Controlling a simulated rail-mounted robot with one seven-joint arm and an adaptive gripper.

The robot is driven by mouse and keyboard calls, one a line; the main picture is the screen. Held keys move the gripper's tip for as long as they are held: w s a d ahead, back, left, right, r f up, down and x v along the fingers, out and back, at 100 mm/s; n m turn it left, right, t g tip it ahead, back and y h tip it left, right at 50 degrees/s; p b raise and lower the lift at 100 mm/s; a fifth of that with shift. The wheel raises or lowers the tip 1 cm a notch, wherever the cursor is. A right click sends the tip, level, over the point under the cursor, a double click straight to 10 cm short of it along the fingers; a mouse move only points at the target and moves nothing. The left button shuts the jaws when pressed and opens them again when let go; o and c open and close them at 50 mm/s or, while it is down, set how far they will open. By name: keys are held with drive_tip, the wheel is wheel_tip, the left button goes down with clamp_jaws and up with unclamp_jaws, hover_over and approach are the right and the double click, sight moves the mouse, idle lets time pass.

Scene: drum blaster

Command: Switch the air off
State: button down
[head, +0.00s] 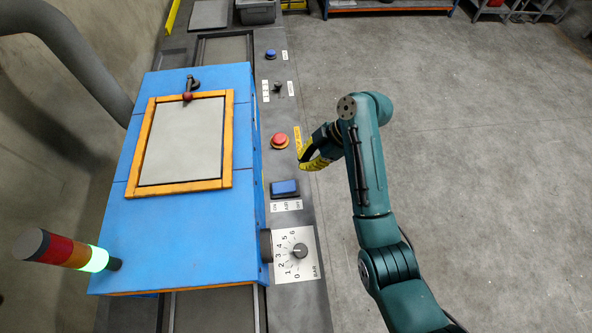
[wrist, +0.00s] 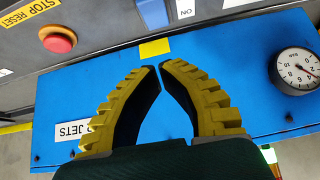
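The air switch (head: 285,187) is a blue rocker on the grey control panel, above a label reading ON, AIR, OFF. I cannot tell which side is pressed. My gripper (head: 303,165), with yellow ribbed fingers, is beside the panel, above and right of the switch in the head view. In the wrist view its fingertips (wrist: 161,66) come together with nothing between them, below the switch in the picture and apart from it.
A red stop button (head: 279,141) sits close by the switch. A pressure dial (head: 298,251) is on its other side. A blue cabinet (head: 180,235) stands left of the panel, with a lit green stack light (head: 95,259). The floor (head: 470,150) on the right is clear.

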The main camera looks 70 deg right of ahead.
drive_tip(key=b, duration=0.2)
hover_over(282, 187)
drive_tip(key=s, duration=0.1)
drive_tip(key=f, duration=0.7)
drive_tip(key=shift+s+d+f, duration=0.15)
drive_tip(key=shift+d+f, duration=0.1)
drive_tip(key=shift+f, duration=0.1)
drive_tip(key=f, duration=0.2)
drive_tip(key=shift+s+d+f, duration=0.15)
drive_tip(key=shift+s+f, duration=0.15)
drive_tip(key=shift+s, duration=0.05)
drive_tip(key=shift+f, duration=0.4)
